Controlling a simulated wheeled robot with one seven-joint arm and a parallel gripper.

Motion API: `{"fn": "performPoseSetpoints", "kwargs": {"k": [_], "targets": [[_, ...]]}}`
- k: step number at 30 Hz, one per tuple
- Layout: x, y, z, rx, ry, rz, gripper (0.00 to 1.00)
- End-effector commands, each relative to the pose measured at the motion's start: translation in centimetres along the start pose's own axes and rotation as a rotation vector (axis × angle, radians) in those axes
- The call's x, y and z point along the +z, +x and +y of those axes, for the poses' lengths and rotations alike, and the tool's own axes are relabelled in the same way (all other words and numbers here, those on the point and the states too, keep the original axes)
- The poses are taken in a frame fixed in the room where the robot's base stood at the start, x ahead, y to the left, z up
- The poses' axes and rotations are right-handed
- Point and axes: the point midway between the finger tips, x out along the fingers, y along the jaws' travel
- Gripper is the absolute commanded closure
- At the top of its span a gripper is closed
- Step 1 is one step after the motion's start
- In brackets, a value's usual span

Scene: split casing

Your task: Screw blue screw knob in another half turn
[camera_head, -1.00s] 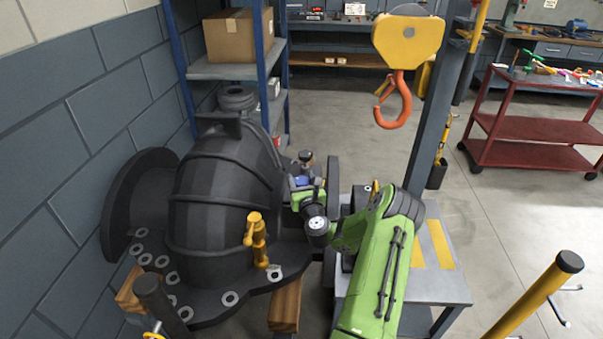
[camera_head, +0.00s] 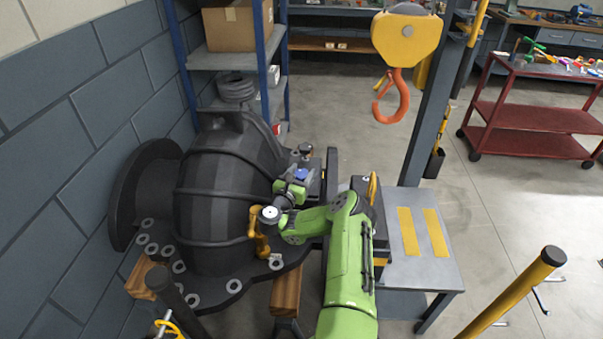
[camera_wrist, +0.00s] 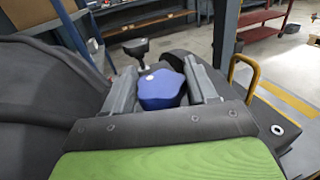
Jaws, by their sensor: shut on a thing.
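The blue screw knob (camera_wrist: 160,89) is a lobed blue cap with a small pale spot on top. It sits between the two grey fingers of my gripper (camera_wrist: 163,88) in the wrist view, and the gripper is shut on it. In the head view a bit of the blue knob (camera_head: 301,173) shows at the end of my green arm, by the right side of the black casing (camera_head: 215,205). The knob's stem and thread are hidden.
A black knob on a metal stem (camera_wrist: 138,50) stands just behind the blue one. An orange crane hook (camera_head: 392,100) hangs above. A grey table (camera_head: 425,265) stands at right, and a red cart (camera_head: 525,125) further back.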

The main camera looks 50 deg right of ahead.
Motion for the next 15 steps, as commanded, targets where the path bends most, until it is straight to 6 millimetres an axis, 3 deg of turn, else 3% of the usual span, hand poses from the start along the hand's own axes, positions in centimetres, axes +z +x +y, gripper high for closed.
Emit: {"fn": "performPoseSetpoints", "kwargs": {"k": [13, 14, 15], "targets": [[0.04, 0.02, 0.03, -0.01, 0.0, -0.001, 0.74], [0.04, 0.02, 0.03, -0.01, 0.0, -0.001, 0.42], [0.04, 0.02, 0.03, -0.01, 0.0, -0.001, 0.36]]}}
